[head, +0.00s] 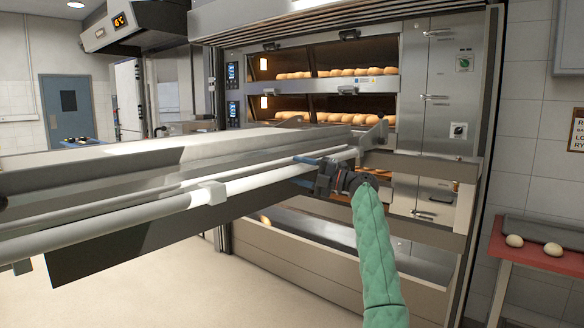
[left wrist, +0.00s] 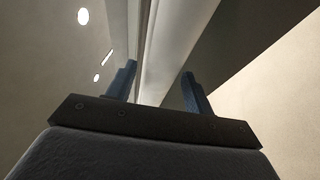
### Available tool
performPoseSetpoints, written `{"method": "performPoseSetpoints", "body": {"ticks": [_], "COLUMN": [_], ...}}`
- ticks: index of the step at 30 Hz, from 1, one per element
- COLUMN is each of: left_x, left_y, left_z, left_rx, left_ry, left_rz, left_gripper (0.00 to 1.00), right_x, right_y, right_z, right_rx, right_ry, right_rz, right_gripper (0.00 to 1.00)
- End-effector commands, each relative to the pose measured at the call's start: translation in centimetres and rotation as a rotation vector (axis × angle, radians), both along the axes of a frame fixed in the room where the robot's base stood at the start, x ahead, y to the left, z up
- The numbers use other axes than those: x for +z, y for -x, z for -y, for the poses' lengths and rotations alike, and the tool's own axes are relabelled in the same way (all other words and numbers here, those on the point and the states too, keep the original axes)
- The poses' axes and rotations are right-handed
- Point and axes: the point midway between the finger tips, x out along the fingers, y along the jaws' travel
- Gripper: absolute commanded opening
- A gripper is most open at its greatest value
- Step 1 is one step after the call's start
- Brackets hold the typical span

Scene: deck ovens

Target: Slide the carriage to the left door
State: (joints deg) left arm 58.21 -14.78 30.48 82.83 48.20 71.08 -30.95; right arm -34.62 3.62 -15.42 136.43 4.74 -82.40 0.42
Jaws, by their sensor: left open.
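The carriage (head: 120,160) is a long grey metal loader that spans the picture from the left edge to the front of the deck oven. A pale round bar (head: 245,184) runs along its near side on brackets. My left gripper (head: 308,170), on an arm in a green quilted sleeve, is at this bar near the carriage's right end. In the left wrist view its two blue fingers (left wrist: 160,88) stand apart with the pale bar (left wrist: 178,45) running between them. I cannot tell whether they touch it. My right gripper is out of view.
Another lit oven deck (head: 318,103) with bread lies below the upper one. Steel cabinet doors (head: 437,85) stand right of the ovens. A red table (head: 548,266) with dough balls is at the lower right. Bare floor (head: 190,285) lies below the carriage at the left.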

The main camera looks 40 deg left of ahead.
Motion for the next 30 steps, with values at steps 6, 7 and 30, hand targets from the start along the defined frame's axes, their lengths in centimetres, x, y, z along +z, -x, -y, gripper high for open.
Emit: {"method": "performPoseSetpoints", "body": {"ticks": [6, 7, 30], "left_x": [0.5, 0.5, 0.5], "left_y": [0.7, 0.8, 0.9], "left_z": [-2.2, -2.3, -2.8], "left_rx": [0.000, -0.001, -0.001], "left_ry": [-0.002, -0.001, -0.002], "left_rz": [-0.001, 0.000, -0.001], "left_gripper": [0.52, 0.52, 0.00], "right_x": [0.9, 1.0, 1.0], "right_y": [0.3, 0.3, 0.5], "right_z": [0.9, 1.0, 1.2], "right_rx": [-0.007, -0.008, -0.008], "right_ry": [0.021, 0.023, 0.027], "right_rz": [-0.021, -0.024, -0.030], "right_gripper": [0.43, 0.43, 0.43]}}
